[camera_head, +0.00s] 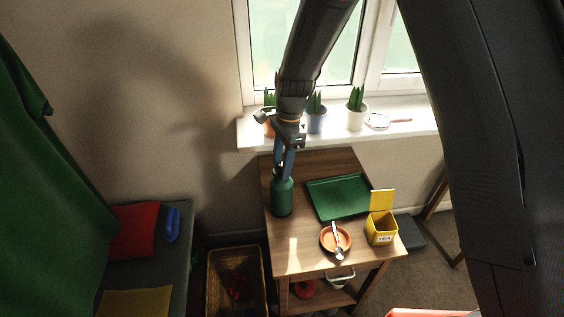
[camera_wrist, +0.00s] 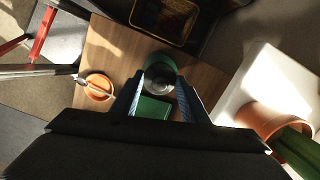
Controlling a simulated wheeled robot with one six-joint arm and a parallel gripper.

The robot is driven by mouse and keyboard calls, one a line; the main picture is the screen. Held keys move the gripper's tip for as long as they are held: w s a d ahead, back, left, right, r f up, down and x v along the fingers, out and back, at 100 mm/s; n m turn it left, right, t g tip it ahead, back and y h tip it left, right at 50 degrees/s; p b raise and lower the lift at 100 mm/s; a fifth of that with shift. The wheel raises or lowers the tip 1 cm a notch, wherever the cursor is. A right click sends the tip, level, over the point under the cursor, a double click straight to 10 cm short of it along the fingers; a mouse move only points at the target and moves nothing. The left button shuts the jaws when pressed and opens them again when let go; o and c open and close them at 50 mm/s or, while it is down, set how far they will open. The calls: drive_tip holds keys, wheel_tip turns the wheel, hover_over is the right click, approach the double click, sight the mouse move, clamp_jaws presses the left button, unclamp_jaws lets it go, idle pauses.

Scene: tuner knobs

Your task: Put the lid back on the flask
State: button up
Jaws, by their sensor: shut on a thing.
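The green flask (camera_head: 282,198) stands upright at the left side of the small wooden table. My gripper (camera_head: 284,174) points down from above, with its fingertips at the top of the flask. In the wrist view my gripper (camera_wrist: 160,88) is shut on a greyish round lid (camera_wrist: 160,77). The lid overlaps the green flask (camera_wrist: 156,57), whose rim shows around its far side. I cannot tell whether the lid touches the flask or hangs just above it. In the head view the fingers hide the lid.
On the wooden table (camera_head: 292,262) are a green tray (camera_head: 338,197), an orange dish (camera_head: 327,246) with a spoon, and an open yellow tea tin (camera_head: 381,232). Potted plants stand on the white windowsill (camera_head: 388,127) behind. A wicker basket (camera_head: 213,275) is on the floor at left.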

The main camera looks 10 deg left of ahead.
drive_tip(key=o, duration=1.6)
drive_tip(key=shift+c, duration=0.2)
drive_tip(key=shift+r, duration=0.1)
drive_tip(key=shift+r+p, duration=2.6)
drive_tip(key=shift+r, duration=0.85)
drive_tip(key=shift+c, duration=0.2)
clamp_jaws()
drive_tip(key=shift+f+b, duration=0.35)
drive_tip(key=shift+f, duration=0.4)
